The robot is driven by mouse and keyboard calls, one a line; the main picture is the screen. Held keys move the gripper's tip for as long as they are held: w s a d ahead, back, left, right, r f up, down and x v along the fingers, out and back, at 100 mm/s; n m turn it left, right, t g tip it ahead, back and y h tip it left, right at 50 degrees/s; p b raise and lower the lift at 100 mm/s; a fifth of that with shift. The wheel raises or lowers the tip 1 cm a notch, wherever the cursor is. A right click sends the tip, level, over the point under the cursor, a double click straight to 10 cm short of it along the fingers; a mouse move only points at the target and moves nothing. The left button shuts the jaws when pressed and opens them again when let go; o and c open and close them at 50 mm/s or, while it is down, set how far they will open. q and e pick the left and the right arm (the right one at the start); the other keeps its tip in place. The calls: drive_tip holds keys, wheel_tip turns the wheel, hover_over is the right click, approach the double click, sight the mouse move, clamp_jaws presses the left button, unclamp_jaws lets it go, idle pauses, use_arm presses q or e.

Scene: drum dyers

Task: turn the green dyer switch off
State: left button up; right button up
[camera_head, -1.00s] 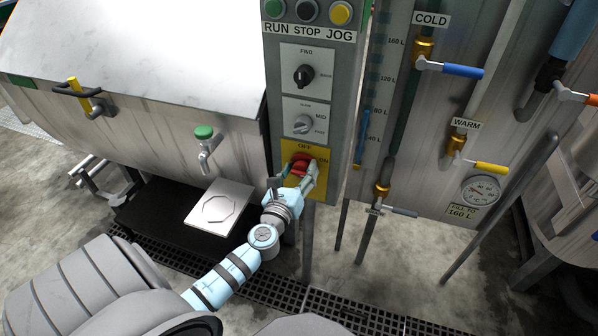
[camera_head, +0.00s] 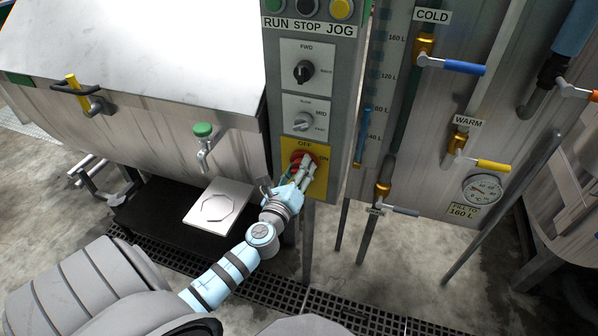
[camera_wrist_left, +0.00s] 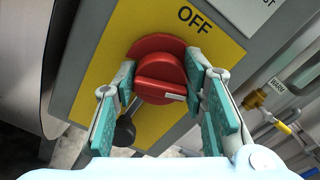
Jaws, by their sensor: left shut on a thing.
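The switch is a red rotary knob (camera_wrist_left: 160,78) on a yellow plate (camera_head: 318,184) at the bottom of the control panel. OFF is printed above it and ON to its right. In the left wrist view the white mark on its grip bar points right, away from the OFF label. My left gripper (camera_wrist_left: 163,80) has a finger on each side of the knob and is shut on it. In the head view the left gripper (camera_head: 300,170) covers much of the knob. My right gripper is in neither view.
Above the switch are a grey selector (camera_head: 303,122), a black selector (camera_head: 303,72) and RUN, STOP and JOG buttons. A green-handled tap (camera_head: 204,133) is to the left. Blue (camera_head: 462,70) and yellow (camera_head: 492,166) valve levers are to the right.

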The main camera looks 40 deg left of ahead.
use_arm(q)
drive_tip(key=n+b, duration=0.1)
drive_tip(key=n, duration=0.2)
drive_tip(key=shift+a+f+n, duration=0.1)
drive_tip(key=shift+f+n, duration=0.05)
drive_tip(key=shift+n, duration=0.15)
drive_tip(key=n+b, duration=0.1)
drive_tip(key=n, duration=0.2)
drive_tip(key=shift+f+n+b, duration=0.1)
drive_tip(key=shift+n+b, duration=0.2)
drive_tip(key=shift+b, duration=0.1)
drive_tip(key=n+b, duration=0.1)
drive_tip(key=n, duration=0.2)
drive_tip(key=shift+f+n, duration=0.1)
drive_tip(key=shift+n, duration=0.2)
drive_tip(key=shift+n+b, duration=0.8)
drive_tip(key=shift+n, duration=0.8)
drive_tip(key=o, duration=1.2)
drive_tip(key=shift+c, duration=0.2)
drive_tip(key=shift+s, duration=0.1)
